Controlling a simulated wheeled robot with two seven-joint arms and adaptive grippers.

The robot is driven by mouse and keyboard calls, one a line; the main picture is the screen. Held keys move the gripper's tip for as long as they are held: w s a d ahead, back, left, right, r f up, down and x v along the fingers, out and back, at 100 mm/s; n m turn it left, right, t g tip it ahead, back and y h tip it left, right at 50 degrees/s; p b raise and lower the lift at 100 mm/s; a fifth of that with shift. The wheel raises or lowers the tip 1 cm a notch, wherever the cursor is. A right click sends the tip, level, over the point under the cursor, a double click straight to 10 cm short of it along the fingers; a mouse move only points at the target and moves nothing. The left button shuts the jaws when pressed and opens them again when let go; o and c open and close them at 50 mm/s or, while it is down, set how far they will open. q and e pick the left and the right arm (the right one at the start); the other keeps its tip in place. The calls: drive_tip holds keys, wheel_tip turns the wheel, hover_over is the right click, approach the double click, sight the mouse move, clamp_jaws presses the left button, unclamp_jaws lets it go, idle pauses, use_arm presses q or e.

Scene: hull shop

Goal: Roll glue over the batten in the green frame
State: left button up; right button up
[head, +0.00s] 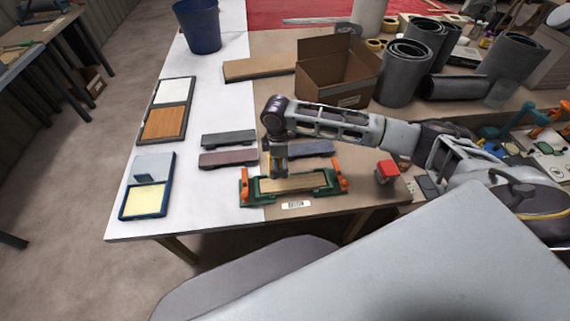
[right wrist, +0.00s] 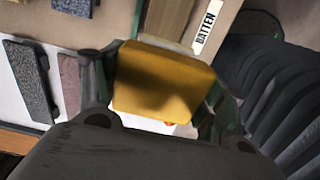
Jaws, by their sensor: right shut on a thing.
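The green frame (head: 328,190) lies near the table's front edge with orange clamps at both ends. The pale wooden batten (head: 295,184) lies in it. My right gripper (head: 277,172) points down over the frame's left part. It is shut on the glue roller, whose broad yellow face (right wrist: 160,85) shows between the fingers in the right wrist view. I cannot tell whether the roller touches the batten. A blue-rimmed tray (head: 125,212) with a pale yellow pool stands at the left front. My left gripper is not in view.
Dark strips (head: 229,138) lie behind the frame, left of my arm. A red-topped thing (head: 387,170) stands right of the frame. A cardboard box (head: 325,80) and grey rolls (head: 400,75) stand farther back. White table lies bare between tray and frame.

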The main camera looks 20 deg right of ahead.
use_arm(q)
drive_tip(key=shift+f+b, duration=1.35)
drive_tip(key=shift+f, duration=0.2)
use_arm(e)
drive_tip(key=shift+w+a, duration=0.25)
drive_tip(key=shift+a, duration=0.5)
drive_tip(key=shift+w+a, duration=0.2)
drive_tip(key=shift+a, duration=0.6)
drive_tip(key=shift+w+a, duration=0.25)
drive_tip(key=shift+a, duration=0.5)
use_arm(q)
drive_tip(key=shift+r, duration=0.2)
use_arm(e)
drive_tip(key=shift+s, duration=0.15)
